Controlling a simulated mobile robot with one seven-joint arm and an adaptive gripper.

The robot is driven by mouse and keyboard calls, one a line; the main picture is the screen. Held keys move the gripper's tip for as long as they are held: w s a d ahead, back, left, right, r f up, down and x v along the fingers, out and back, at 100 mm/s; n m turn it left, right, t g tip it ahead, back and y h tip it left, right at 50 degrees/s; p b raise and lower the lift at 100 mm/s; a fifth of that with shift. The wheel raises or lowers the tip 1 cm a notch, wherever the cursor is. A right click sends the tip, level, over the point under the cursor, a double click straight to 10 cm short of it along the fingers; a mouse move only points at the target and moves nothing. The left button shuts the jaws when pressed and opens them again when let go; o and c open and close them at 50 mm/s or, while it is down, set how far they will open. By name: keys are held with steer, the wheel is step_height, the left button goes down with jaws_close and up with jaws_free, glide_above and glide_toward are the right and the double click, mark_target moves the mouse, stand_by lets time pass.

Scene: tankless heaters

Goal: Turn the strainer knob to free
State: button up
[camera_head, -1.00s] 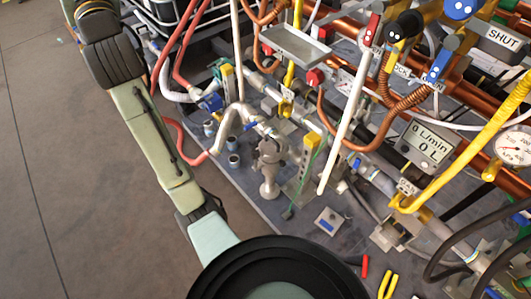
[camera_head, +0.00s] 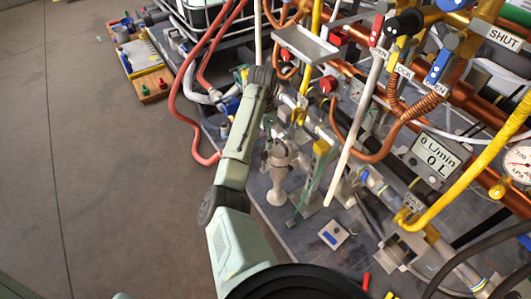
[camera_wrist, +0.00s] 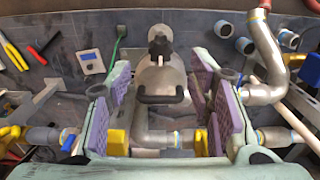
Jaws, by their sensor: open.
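In the wrist view, a grey metal strainer body (camera_wrist: 162,72) stands in the middle. A black lobed knob (camera_wrist: 160,46) sits on it, and a dark U-shaped bar (camera_wrist: 160,97) shows lower on the same body. My gripper (camera_wrist: 166,85) is open. Its purple-padded fingers lie to the left and right of the body, with gaps between the pads and the metal, and nothing is held. In the head view, a grey upright fitting (camera_head: 282,168) stands just right of my arm.
Grey pipe (camera_wrist: 262,95) with a bend runs close to the right finger. A yellow handle (camera_wrist: 118,142) lies near the left finger. A white pole (camera_head: 352,130) and red hose (camera_head: 188,95) are nearby. The floor at left (camera_head: 110,190) is clear.

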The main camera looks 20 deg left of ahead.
mark_target(263, 151)
step_height(263, 151, down, 8)
steer(key=shift+f+p, duration=0.25)
steer(key=shift+p, duration=0.05)
steer(key=shift+c, duration=0.5)
jaws_close()
